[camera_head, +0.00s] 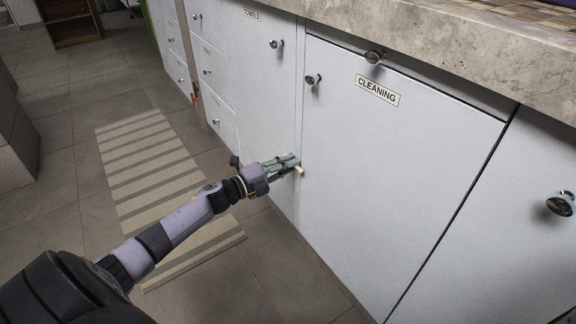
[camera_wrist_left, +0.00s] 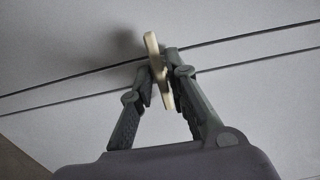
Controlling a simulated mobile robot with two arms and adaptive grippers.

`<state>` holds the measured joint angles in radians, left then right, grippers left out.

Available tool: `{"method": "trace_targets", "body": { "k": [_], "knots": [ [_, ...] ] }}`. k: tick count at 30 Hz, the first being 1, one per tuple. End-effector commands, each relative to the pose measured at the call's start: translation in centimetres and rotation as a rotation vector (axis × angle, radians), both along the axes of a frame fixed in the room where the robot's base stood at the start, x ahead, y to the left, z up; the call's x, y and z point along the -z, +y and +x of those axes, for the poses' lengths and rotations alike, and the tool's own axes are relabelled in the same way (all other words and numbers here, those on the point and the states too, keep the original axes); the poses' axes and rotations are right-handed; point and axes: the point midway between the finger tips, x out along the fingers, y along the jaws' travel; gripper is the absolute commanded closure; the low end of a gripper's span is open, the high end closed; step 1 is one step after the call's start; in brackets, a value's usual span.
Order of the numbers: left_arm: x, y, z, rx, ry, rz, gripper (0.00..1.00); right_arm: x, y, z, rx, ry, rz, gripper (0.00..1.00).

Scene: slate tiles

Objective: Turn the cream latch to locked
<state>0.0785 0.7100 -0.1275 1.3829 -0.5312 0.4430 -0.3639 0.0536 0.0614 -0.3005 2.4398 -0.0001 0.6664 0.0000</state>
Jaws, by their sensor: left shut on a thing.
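The cream latch (camera_head: 299,170) is a small piece low on the white cabinet front, by the seam between the towels door and the cleaning door. My left gripper (camera_head: 292,162) reaches it from the left in the head view and is shut on it. In the left wrist view the latch (camera_wrist_left: 158,68) is an elongated cream bar between the fingers of my left gripper (camera_wrist_left: 162,82), with its top end standing out past them. The seam lines run behind it. The fingers hide part of the latch, so its exact setting is hard to tell. My right gripper is not in view.
The cleaning door (camera_head: 385,175) is closed, with round knobs near its top. A stone countertop (camera_head: 470,45) overhangs the cabinets. A striped mat (camera_head: 150,165) lies on the tiled floor to the left. A wooden shelf (camera_head: 72,22) stands far back.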

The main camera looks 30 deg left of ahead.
Motion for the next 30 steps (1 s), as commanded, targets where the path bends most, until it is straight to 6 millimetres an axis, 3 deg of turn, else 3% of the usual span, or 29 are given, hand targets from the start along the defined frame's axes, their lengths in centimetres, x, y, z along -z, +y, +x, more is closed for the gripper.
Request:
{"method": "trace_targets", "body": {
  "k": [1, 2, 7, 20, 30],
  "knots": [
    [0.1, 0.0, 0.0, 0.0, 0.001, -0.001, 1.0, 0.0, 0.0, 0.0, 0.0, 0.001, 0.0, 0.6],
    [0.1, 0.0, 0.0, 0.0, 0.001, -0.001, 0.83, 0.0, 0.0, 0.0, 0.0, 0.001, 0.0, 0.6],
    [0.0, 0.0, 0.0, 0.0, 0.001, -0.001, 0.72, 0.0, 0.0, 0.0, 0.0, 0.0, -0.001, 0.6],
    [0.1, 0.3, -0.8, 0.001, 0.004, -0.001, 0.72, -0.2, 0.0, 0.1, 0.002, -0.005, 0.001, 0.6],
    [0.2, 2.5, -6.2, 0.001, 0.004, 0.0, 0.72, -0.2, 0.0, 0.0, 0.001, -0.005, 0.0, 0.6]
  ]
}}
